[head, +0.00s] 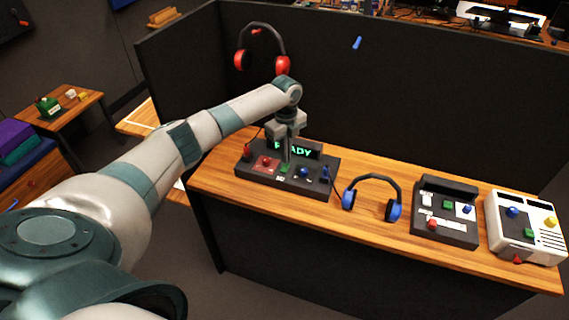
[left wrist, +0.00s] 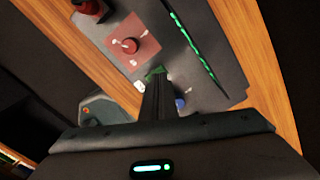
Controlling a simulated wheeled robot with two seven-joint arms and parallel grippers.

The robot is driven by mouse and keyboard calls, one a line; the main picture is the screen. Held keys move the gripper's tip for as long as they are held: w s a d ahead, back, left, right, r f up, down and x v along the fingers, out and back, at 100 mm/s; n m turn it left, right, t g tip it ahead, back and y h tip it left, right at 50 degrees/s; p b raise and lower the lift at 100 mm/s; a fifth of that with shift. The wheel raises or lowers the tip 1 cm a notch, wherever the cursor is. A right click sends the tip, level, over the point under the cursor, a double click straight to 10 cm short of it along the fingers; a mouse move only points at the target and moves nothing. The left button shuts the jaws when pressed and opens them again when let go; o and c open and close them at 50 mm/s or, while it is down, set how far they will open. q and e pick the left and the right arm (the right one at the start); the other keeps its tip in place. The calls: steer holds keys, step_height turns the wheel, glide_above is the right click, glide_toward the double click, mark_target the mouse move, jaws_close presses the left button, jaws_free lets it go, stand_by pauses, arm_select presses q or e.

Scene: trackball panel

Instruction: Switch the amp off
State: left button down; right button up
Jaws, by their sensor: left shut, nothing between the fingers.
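A black panel (head: 243,172) with a lit green display (head: 300,150) reading "READY", partly hidden by my gripper, stands at the left of the desk. It carries a red knob (head: 265,161) on a red plate, a green button (head: 283,168) and a blue knob (head: 304,172). My left gripper (head: 286,157) points down over the panel, shut and empty, its tips close to the green button. In the left wrist view the fingers (left wrist: 158,98) overlap the green button (left wrist: 155,73); contact cannot be told. I see no readable label saying which device is the amp. My right gripper is not in view.
Blue headphones (head: 372,180) stand right of the panel. Further right are a black device (head: 443,222) and a white device (head: 506,240), both with coloured controls. A dark partition (head: 420,110) closes the desk's back; red headphones (head: 279,64) hang there.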

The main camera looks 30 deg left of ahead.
arm_select(q)
step_height(320, 180, up, 5)
steer(key=p, duration=0.3)
steer(key=shift+f+p, duration=0.15)
steer(key=shift+p, duration=0.25)
stand_by(0.5)
